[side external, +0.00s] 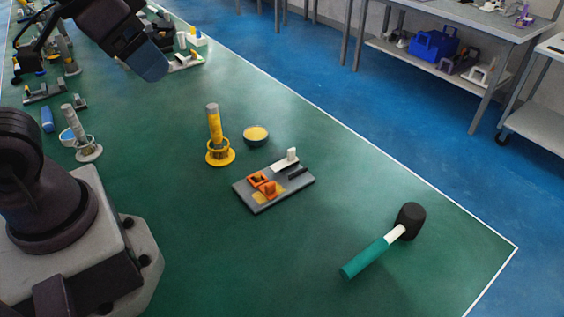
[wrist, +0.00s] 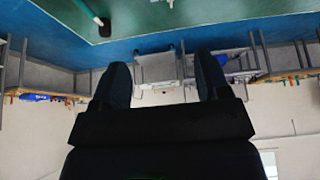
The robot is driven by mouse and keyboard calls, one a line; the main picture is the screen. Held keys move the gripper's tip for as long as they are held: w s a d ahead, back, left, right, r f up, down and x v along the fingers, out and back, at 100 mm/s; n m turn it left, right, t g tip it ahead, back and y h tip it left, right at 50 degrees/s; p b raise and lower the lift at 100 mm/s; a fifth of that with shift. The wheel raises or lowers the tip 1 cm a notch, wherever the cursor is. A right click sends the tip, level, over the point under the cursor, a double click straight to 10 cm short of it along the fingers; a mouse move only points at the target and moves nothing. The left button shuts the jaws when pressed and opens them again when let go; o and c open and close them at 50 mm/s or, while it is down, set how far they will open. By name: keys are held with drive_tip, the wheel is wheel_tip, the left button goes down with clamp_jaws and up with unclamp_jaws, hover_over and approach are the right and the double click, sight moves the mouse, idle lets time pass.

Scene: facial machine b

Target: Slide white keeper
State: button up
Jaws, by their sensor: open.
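The white keeper (side external: 289,158) is a flat white strip with an upright knob. It sits at the back edge of a grey plate (side external: 272,200) in the middle of the side view. Orange brackets (side external: 262,184) and a small black bar (side external: 298,173) are on the same plate. My gripper (wrist: 162,72) is open and empty in the wrist view, its two dark fingers apart. In the side view, the dark end of my arm is high at the upper left, well away from the plate. The keeper is not seen in the wrist view.
A yellow post on a ring base (side external: 217,140) and a bowl with yellow contents (side external: 256,135) stand left of and behind the plate. A mallet with a teal handle (side external: 363,258) lies to the right. Green surface is clear between them. More parts crowd the far left.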

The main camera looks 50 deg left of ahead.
drive_tip(key=shift+c, duration=0.2)
drive_tip(key=shift+f, duration=0.1)
drive_tip(key=c, duration=0.4)
drive_tip(key=f, duration=0.1)
drive_tip(key=w+f+g, duration=0.2)
drive_tip(key=shift+a+f, duration=0.2)
drive_tip(key=shift+f, duration=0.15)
drive_tip(key=c, duration=0.3)
approach(289, 150)
drive_tip(key=shift+g, duration=0.3)
drive_tip(key=f, duration=0.2)
drive_tip(key=s+f, duration=0.1)
drive_tip(key=f, duration=0.2)
drive_tip(key=shift+s+f, duration=0.3)
drive_tip(key=shift+c, duration=0.2)
drive_tip(key=shift+w+r+t, duration=0.25)
drive_tip(key=shift+w, duration=0.2)
drive_tip(key=shift+w+r+t, duration=0.25)
drive_tip(key=shift+w, duration=0.25)
drive_tip(key=shift+w+t, duration=0.3)
drive_tip(key=shift+w, duration=0.15)
drive_tip(key=shift+x, duration=3.3)
